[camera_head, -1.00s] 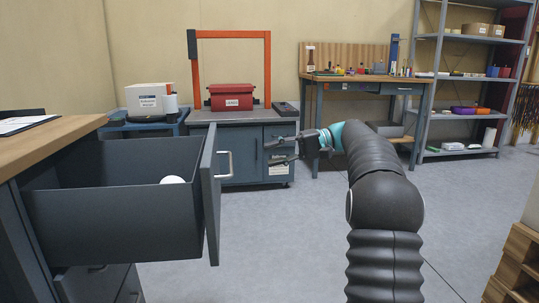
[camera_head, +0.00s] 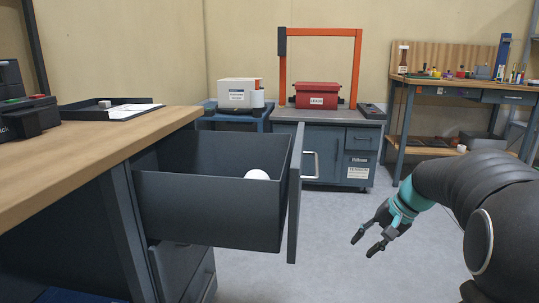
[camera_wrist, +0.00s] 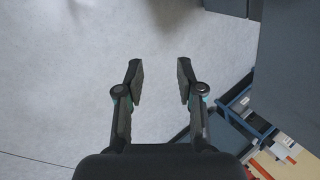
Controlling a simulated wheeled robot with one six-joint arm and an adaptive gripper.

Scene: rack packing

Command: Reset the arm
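My gripper (camera_head: 365,244) hangs over the floor to the right of the open drawer in the head view, pointing down and to the left. In the wrist view its two fingers (camera_wrist: 160,80) are spread apart with only grey floor between them, so it is open and empty. My arm enters from the right edge of the head view and bends down to the gripper.
A grey drawer (camera_head: 207,210) stands pulled out from the wooden-topped bench (camera_head: 75,158), with a white round thing (camera_head: 257,174) inside. A cabinet (camera_head: 330,160) with a red box (camera_head: 323,95) and a workbench (camera_head: 470,90) stand behind. The floor around the gripper is clear.

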